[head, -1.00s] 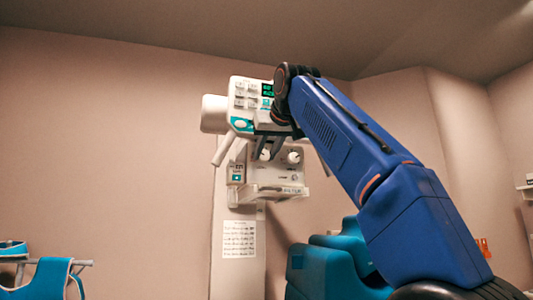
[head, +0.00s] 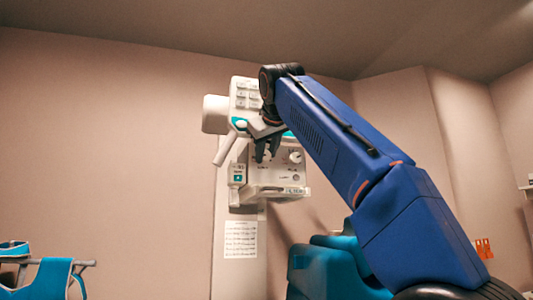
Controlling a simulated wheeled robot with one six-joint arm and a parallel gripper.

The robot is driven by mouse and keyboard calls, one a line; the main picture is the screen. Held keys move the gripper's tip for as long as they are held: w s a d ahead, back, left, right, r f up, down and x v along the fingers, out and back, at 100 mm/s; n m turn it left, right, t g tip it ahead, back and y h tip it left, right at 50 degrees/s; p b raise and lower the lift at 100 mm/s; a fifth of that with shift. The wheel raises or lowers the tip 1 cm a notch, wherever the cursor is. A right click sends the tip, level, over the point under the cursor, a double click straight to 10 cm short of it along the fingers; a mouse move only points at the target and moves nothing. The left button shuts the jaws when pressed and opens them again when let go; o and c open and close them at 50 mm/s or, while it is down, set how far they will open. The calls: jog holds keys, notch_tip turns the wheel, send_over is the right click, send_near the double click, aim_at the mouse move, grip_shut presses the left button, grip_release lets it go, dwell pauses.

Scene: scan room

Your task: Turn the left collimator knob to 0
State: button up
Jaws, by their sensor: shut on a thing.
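The white x-ray head with the collimator box (head: 272,183) hangs on the back wall column. The collimator's right knob (head: 296,157) is in plain view on its face. The left knob (head: 263,156) is mostly hidden by my gripper (head: 266,156), whose dark fingers reach down in front of it. The fingers are shut on the left knob. The knob's pointer and scale marks are too small and too covered to read.
A grey handle (head: 225,149) sticks out at the unit's lower left. A printed sheet (head: 240,239) hangs below. A teal chair (head: 335,268) stands beneath my arm. A rail with teal aprons (head: 52,277) is at lower left.

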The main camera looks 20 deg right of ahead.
jog(key=o, duration=1)
jog(key=shift+o, duration=0.2)
jog(key=v, duration=1.7)
jog(key=shift+s, duration=0.15)
jog(key=shift+f, duration=0.15)
